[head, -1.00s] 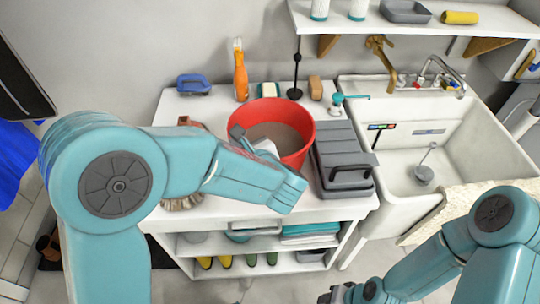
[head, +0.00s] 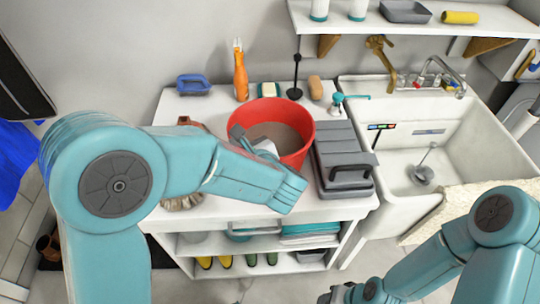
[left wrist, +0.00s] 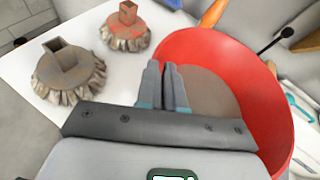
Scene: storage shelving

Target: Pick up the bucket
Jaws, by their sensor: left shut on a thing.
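The red bucket (head: 294,110) stands on the white cabinet top, with a brown-grey inside. It fills the right half of the left wrist view (left wrist: 273,110). My left gripper (head: 252,142) is at the bucket's near left rim. In the left wrist view its two fingers (left wrist: 161,70) are close together over the rim, shut on the bucket's wall. My forearm hides the bucket's lower front in the head view. My right gripper (head: 340,294) shows only in part at the bottom edge, low and away from the bucket; its jaws are unclear.
A grey toolbox (head: 343,158) stands close to the bucket's right. Behind it are an orange spray bottle (head: 240,76), a sponge and a black plunger-like tool (head: 295,85). Brushes (left wrist: 68,78) lie to the left. A white sink (head: 455,150) is at the right.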

